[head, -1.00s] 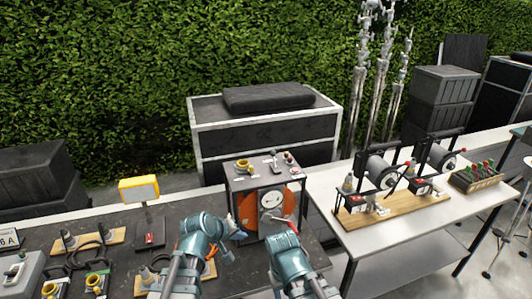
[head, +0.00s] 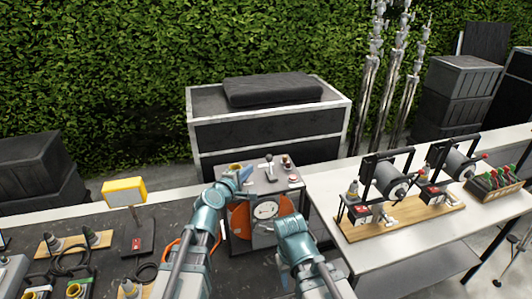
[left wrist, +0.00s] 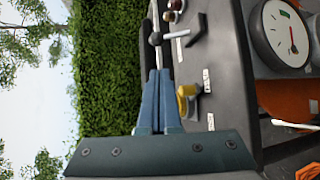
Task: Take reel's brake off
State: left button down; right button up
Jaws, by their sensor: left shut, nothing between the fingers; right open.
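The reel (head: 268,209) is a box with an orange drum and a round white dial on its front, in the middle of the head view. Its dark top (head: 272,178) carries a black-knobbed lever (head: 269,159), a yellow fitting (head: 234,167) and small red knobs. My left gripper (head: 241,175) is shut and empty over the top's left part. In the left wrist view, its blue fingers (left wrist: 158,75) point toward a black ball knob (left wrist: 155,38); contact is unclear. My right gripper (head: 291,224) is open, low in front of the reel's right side; its fingertips are hard to make out.
A yellow-framed lamp (head: 124,191) and several cable fittings occupy the dark bench at left. At right, a white table (head: 400,248) holds two grey-drum winches on a board (head: 400,220) and a tray of green-and-red handles (head: 494,186). A large case (head: 270,130) stands behind.

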aim_at(270, 166)
pick_arm(q)
jog(key=shift+w+d, duration=0.1)
jog(key=shift+w, duration=0.2)
jog(key=b+x, duration=0.2)
jog(key=x, duration=0.7)
jog(key=shift+w+d+f, duration=0.1)
jog(key=shift+w, duration=0.25)
